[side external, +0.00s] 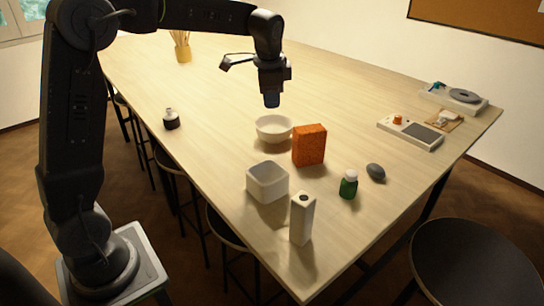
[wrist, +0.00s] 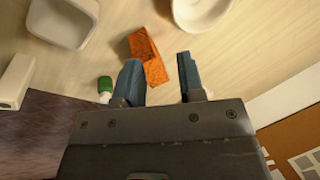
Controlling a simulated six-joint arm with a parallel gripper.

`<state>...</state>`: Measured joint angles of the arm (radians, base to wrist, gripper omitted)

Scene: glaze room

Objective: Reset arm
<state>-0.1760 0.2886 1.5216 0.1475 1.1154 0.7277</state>
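My gripper (side external: 272,100) hangs from my arm above the table, over the far side of the white round bowl (side external: 274,128). In the wrist view my gripper (wrist: 158,75) shows two blue-grey fingers standing apart with nothing held between them. An orange block (side external: 309,145) stands on the table to the right of the bowl. The block also shows in the wrist view (wrist: 148,55), partly behind the left finger. The gripper is clear of the bowl and the block.
A white square container (side external: 267,182), a tall white box (side external: 302,218), a green bottle (side external: 348,185) and a grey stone (side external: 376,172) stand nearer. A dark small jar (side external: 171,119) is at left. Devices (side external: 411,131) lie at right. The table's far middle is clear.

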